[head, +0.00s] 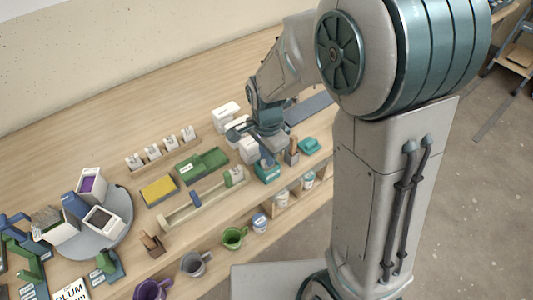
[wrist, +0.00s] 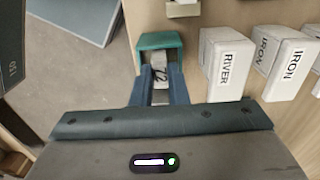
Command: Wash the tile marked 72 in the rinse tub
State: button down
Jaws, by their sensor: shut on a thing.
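My gripper (wrist: 161,84) is shut on the tile marked 72 (wrist: 160,76), seen between its two dark blue fingers in the wrist view. In the head view my gripper (head: 267,156) points down over the small teal tub (head: 268,175) near the table's front edge. The tile is hidden there.
White boxes marked RIVER (wrist: 226,62) and IRON (wrist: 290,68) stand right of my gripper in the wrist view. In the head view, a green block (head: 203,165), a yellow sponge-like block (head: 158,190) and a teal object (head: 309,145) lie nearby. Bare wood is open at the back left.

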jog(key=shift+f, duration=0.35)
jog(key=shift+r+p, duration=0.45)
jog(key=shift+p, duration=0.1)
jog(key=shift+f, duration=0.4)
jog(key=shift+r, duration=0.4)
jog(key=shift+f, duration=0.4)
jog(key=shift+r, duration=0.4)
jog(key=shift+f, duration=0.45)
dwell(2.4)
jog(key=shift+r, duration=0.1)
